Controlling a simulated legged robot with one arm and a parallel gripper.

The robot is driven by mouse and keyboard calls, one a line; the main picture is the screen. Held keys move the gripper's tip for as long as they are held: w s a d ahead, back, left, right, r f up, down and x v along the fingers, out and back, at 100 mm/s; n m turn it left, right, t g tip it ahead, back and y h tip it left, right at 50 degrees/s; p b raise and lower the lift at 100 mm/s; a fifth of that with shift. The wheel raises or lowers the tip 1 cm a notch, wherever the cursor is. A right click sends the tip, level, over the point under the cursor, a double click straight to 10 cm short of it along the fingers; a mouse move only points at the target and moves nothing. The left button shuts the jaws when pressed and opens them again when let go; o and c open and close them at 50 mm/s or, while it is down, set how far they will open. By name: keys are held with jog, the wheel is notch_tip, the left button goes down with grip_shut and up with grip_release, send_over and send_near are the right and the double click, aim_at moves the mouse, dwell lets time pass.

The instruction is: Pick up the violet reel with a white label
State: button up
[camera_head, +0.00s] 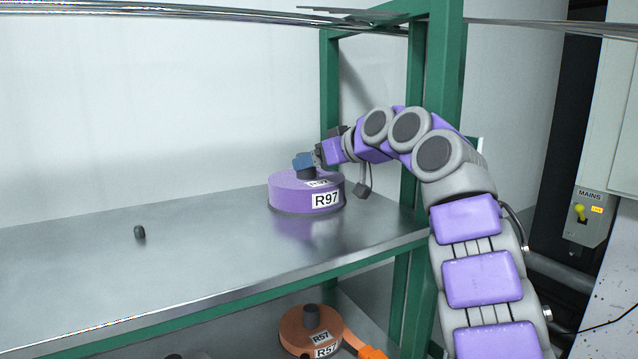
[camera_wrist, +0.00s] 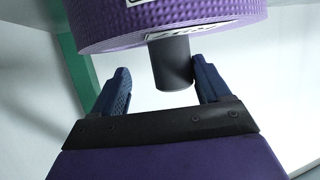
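The violet reel (camera_head: 286,194) with white R97 labels (camera_head: 326,199) lies flat on the metal upper shelf, near its right end. A dark knob (camera_head: 306,174) stands up from its top. My gripper (camera_head: 304,162) reaches in from the right and is at the knob. In the wrist view the reel (camera_wrist: 150,22) fills the top, and its knob (camera_wrist: 172,65) points down between my gripper's two blue fingers (camera_wrist: 160,78). The fingers are spread, with a clear gap on the left side and a smaller one on the right. Contact with the knob is not seen.
An orange reel (camera_head: 300,330) labelled R57 lies on the lower level. A green post (camera_head: 443,70) rises beside my arm. A MAINS box (camera_head: 588,217) is at right. The shelf's middle is clear.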

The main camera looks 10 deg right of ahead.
jog(key=a, duration=0.3)
jog(key=shift+w+a+f, duration=0.1)
jog(key=shift+w+a, duration=0.15)
jog(key=shift+a, duration=0.1)
jog(key=shift+c, duration=0.7)
jog(key=shift+s+a, duration=0.1)
jog(key=shift+a, duration=0.1)
jog(key=shift+c, duration=0.7)
jog(key=shift+d, duration=0.1)
jog(key=shift+c, duration=0.7)
jog(key=d, duration=0.2)
jog(key=shift+d, duration=0.3)
jog(key=c, duration=0.5)
jog(key=shift+c, duration=1.3)
jog(key=shift+a, duration=0.7)
grip_shut()
jog(key=shift+d, duration=0.1)
jog(key=shift+d, duration=0.3)
